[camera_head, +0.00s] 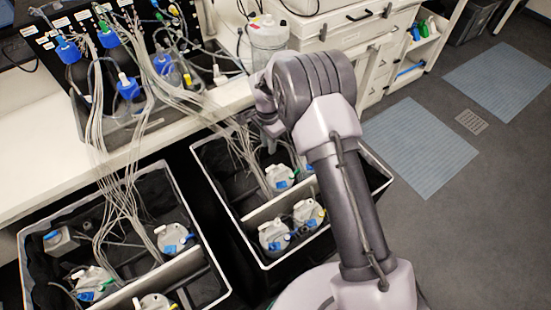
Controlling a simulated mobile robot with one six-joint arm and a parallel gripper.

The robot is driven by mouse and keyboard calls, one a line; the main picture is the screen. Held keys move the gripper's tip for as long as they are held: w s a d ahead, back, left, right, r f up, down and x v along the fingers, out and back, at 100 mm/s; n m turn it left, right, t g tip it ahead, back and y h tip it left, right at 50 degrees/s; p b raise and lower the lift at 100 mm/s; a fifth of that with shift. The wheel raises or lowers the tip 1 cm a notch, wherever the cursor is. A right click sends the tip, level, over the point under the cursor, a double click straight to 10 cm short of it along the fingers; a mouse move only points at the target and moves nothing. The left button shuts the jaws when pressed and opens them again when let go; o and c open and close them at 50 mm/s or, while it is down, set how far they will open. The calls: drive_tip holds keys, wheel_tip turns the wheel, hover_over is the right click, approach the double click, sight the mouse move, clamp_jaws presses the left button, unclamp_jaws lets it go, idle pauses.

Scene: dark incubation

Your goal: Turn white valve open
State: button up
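I cannot make out a white valve for certain. Tubing runs among bottles with blue caps (67,50) on the bench, and small white fittings there are too small to tell apart. My arm reaches up from the lower right to the bench's front edge. My gripper (268,122) is at the arm's far end by this edge, mostly hidden behind my own wrist links. Its fingers cannot be made out, nor whether it touches anything.
The white bench (40,180) crosses the left side. A clear lidded container (268,38) stands at its back. Below are two black bins with white rims, the left (28,262) and right (228,215), holding pale jugs (175,238). Grey floor with blue mats (420,150) is clear at right.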

sight(270, 168)
wheel_tip(270, 168, down, 14)
drive_tip(key=b, duration=0.3)
drive_tip(key=shift+w+d+r+b, duration=0.1)
drive_tip(key=shift+r+b, duration=0.05)
drive_tip(key=shift+b, duration=0.15)
drive_tip(key=shift+c, duration=0.2)
clamp_jaws()
